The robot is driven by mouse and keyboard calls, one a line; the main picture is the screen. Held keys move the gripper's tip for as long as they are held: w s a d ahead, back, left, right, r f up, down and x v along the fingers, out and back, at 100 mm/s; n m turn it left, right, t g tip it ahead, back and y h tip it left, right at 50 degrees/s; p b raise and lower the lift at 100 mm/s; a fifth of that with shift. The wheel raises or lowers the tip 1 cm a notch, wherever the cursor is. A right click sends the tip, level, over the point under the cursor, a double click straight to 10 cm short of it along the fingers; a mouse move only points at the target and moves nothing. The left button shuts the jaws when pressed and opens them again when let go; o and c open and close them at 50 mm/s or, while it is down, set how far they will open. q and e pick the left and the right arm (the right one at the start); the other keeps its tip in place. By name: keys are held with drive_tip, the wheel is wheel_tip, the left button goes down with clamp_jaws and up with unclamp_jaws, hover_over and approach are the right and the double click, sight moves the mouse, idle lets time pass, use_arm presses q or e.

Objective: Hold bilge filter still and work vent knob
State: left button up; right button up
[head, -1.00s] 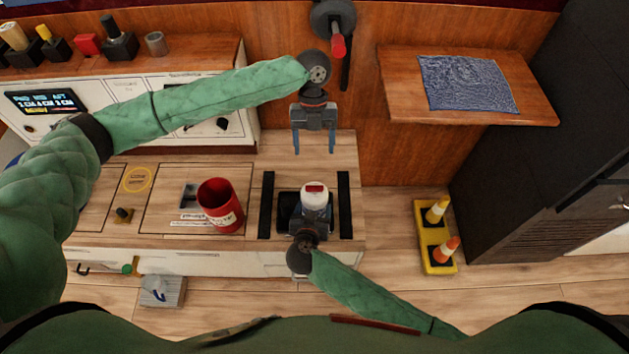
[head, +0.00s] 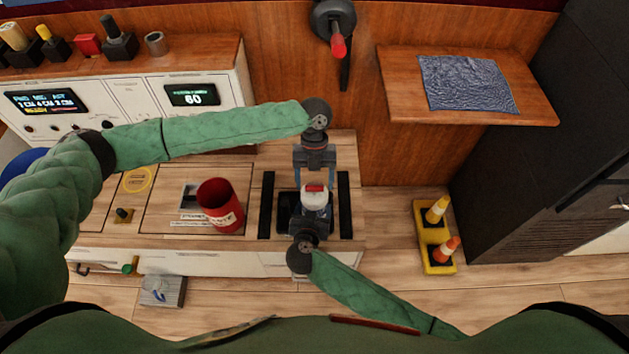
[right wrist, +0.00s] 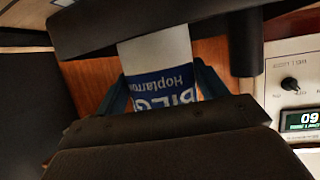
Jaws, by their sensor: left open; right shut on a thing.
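The bilge filter (head: 315,202) is a white canister with a blue label, upright on the dark plate of the counter. The blue label (right wrist: 180,85) shows close up in the right wrist view. The vent knob (head: 314,188) is the small red piece on its top. My right gripper (head: 308,227) is shut on the filter from the near side. My left gripper (head: 315,178) is open just behind the filter's top, pointing down toward it. Whether its fingertips touch the knob, I cannot tell.
A red cup (head: 219,207) stands left of the filter on the counter. Black rails (head: 344,205) flank the filter. A wooden shelf with a blue cloth (head: 466,83) is at upper right. A yellow stand with cones (head: 437,235) is on the floor.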

use_arm(q)
drive_tip(key=shift+s+f, duration=0.15)
drive_tip(key=shift+f, duration=0.15)
drive_tip(key=shift+c, duration=0.4)
drive_tip(key=c, duration=0.9)
